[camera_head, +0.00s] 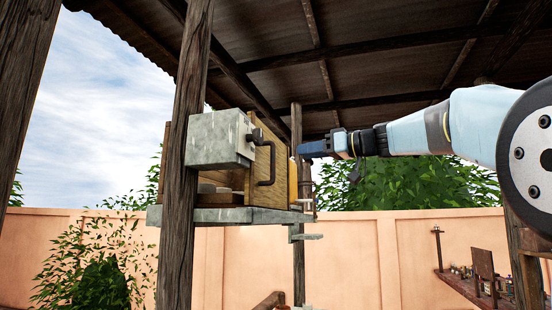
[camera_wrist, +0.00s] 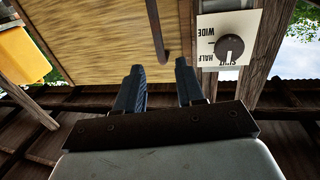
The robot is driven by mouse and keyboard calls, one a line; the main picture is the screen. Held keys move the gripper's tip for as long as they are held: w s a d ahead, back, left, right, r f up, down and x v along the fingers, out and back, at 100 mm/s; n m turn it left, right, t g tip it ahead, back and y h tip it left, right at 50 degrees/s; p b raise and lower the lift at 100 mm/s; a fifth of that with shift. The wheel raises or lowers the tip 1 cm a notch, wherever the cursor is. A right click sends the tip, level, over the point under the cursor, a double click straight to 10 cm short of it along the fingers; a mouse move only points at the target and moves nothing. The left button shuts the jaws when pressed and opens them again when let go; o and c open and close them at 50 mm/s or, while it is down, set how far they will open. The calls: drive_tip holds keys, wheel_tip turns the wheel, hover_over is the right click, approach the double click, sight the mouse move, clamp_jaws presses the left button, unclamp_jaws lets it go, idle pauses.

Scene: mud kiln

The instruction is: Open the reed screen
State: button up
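The reed screen (camera_wrist: 90,40) is a tan, fine-lined panel filling the upper left of the wrist view. A dark bar handle (camera_wrist: 157,28) runs down near its right side. Right of it is a white plate with a dark round knob (camera_wrist: 229,50), lettered WIDE, HALF and SHUT upside down; its mark seems to point toward SHUT. My gripper (camera_wrist: 158,68) is open and empty, its two dark blue fingers apart, below the handle in this view. In the head view my gripper (camera_head: 301,150) is right of a tan panel with a dark handle (camera_head: 269,165); contact cannot be told.
A grey metal box (camera_head: 219,140) and a grey shelf (camera_head: 228,215) sit by a wooden post (camera_head: 182,190). A yellow thing (camera_wrist: 22,55) is left in the wrist view. Roof beams are overhead. A cluttered bench (camera_head: 480,286) stands at the far right.

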hover_over(272, 177)
drive_tip(key=shift+w, duration=0.3)
drive_tip(key=shift+c, duration=0.2)
clamp_jaws()
idle(0.4)
